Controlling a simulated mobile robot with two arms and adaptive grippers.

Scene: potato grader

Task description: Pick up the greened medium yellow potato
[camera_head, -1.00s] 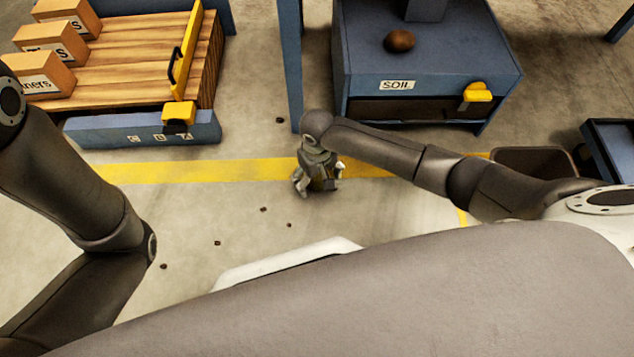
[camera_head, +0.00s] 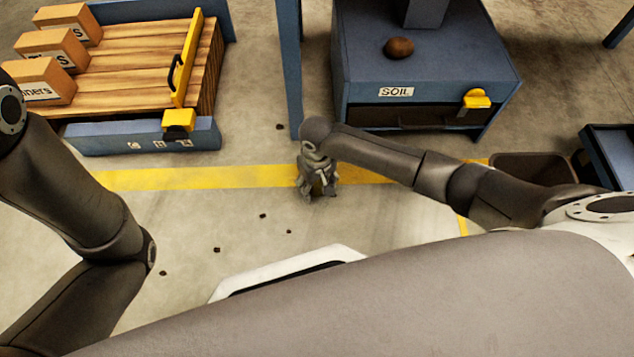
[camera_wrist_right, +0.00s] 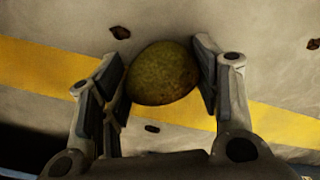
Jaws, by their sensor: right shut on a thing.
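A greenish-yellow potato (camera_wrist_right: 165,74) sits between the two fingers of my right gripper (camera_wrist_right: 163,80) in the right wrist view. The fingers are shut on it, one on each side. In the head view my right gripper (camera_head: 318,190) hangs over the yellow floor stripe, and the potato is mostly hidden by the gripper there. My left arm shows at the left of the head view, but its gripper is outside the picture.
A blue unit (camera_head: 430,55) labelled SOIL stands behind, with a brown potato (camera_head: 399,47) on top. A wooden slatted table (camera_head: 130,55) with several cardboard boxes is at the back left. A dark bin (camera_head: 540,170) stands at the right. Small dark clods dot the floor.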

